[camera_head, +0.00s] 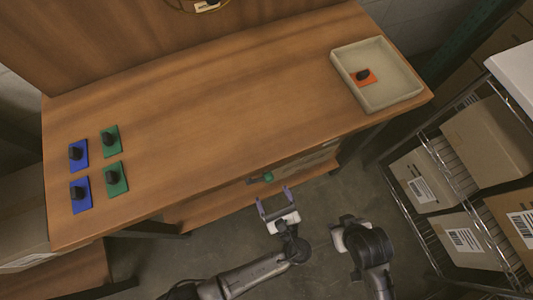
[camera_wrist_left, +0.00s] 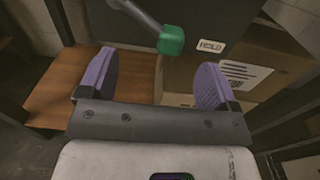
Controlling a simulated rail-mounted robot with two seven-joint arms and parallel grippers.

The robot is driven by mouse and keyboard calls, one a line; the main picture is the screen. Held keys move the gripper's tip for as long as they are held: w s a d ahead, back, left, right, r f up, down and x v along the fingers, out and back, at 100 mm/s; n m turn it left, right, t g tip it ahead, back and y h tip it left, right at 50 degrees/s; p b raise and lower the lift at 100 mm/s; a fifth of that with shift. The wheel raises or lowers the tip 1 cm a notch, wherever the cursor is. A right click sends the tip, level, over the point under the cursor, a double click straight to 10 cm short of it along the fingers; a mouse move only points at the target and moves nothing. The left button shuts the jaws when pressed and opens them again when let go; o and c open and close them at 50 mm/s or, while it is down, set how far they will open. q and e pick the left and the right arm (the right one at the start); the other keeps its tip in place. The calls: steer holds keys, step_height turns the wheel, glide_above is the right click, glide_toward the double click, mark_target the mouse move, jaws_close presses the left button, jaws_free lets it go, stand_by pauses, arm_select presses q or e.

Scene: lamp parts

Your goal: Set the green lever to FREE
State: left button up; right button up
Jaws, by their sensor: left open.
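The green lever's knob (camera_head: 267,177) shows under the table's front edge in the head view. In the left wrist view the green knob (camera_wrist_left: 171,40) sits at the end of a grey bar, which comes from the upper left. A white label (camera_wrist_left: 210,46) right of the knob appears to read HELD. My left gripper (camera_head: 273,197) is open and empty, just in front of the knob. In the wrist view its purple fingers (camera_wrist_left: 155,80) stand on either side below the knob, apart from it. My right gripper (camera_head: 342,235) is lower right, its fingers not clear.
On the wooden tabletop (camera_head: 220,110) are several blue and green plates with black knobs at left. A beige tray (camera_head: 410,98) at right holds an orange plate (camera_head: 364,79) with a black knob. A wire shelf with cardboard boxes (camera_head: 463,238) stands at right.

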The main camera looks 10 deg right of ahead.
mark_target(260, 179)
arm_select(q)
steer(key=shift+b+x, duration=0.6)
steer(key=shift+x, duration=1.8)
steer(key=shift+c, duration=0.2)
